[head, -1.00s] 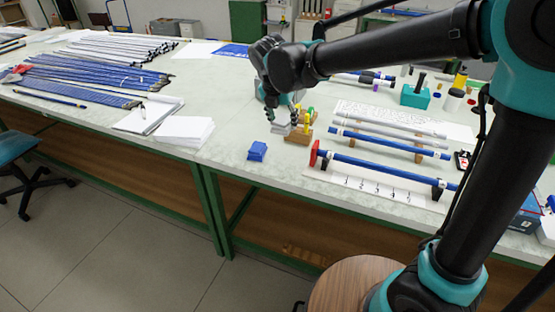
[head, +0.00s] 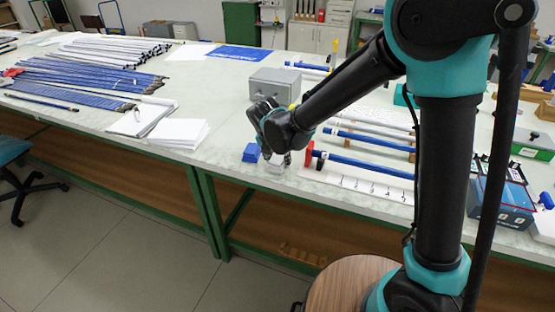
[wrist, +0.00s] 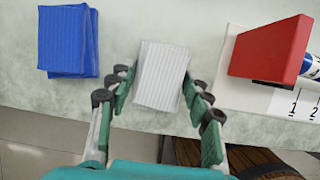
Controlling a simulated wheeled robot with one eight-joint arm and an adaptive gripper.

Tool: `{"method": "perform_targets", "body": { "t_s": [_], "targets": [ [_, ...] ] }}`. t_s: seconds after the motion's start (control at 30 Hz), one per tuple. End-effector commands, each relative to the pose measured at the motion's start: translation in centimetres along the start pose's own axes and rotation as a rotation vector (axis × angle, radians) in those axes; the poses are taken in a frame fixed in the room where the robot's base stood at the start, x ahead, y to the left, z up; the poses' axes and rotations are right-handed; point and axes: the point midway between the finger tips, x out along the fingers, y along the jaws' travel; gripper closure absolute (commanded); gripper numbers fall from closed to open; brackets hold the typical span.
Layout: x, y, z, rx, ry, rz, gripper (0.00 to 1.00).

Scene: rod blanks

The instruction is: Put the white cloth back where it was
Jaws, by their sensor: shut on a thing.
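The white cloth (wrist: 160,76) is a folded, ribbed pad between the fingers of my gripper (wrist: 160,98) in the wrist view. My gripper is shut on it, with a green finger pad at each side. The cloth is close to the table's front edge; whether it touches the tabletop is hard to tell. In the head view my gripper (head: 277,160) is low over the front of the table, and the cloth (head: 276,167) shows small beneath it. A folded blue cloth stack (wrist: 68,40) lies just to the left, apart from the white cloth; it also shows in the head view (head: 251,153).
A red block (wrist: 268,50) on a white numbered board (wrist: 230,88) stands close on the right, with a blue rod (head: 350,163) running from it. A grey box (head: 274,84) stands behind my gripper. White papers (head: 180,132) lie left; bare tabletop lies between them and the blue cloth.

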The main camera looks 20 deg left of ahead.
Motion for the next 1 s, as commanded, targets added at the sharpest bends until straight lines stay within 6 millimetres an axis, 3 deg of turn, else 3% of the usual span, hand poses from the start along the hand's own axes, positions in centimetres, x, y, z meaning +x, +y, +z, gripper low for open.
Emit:
{"method": "perform_targets", "body": {
  "t_s": [0.33, 0.37, 0.5, 0.83, 1.0],
  "targets": [
    [0.3, 0.0, -0.1, 0.000, 0.000, 0.000, 0.77],
    [0.2, 0.0, -0.1, 0.000, 0.000, 0.000, 0.47],
    [0.2, 0.0, -0.1, 0.000, 0.000, 0.000, 0.30],
    [0.1, 0.0, 0.0, 0.000, 0.000, 0.000, 0.30],
    [-1.5, 0.0, 0.0, -0.001, 0.000, 0.000, 0.30]
  ]
}}
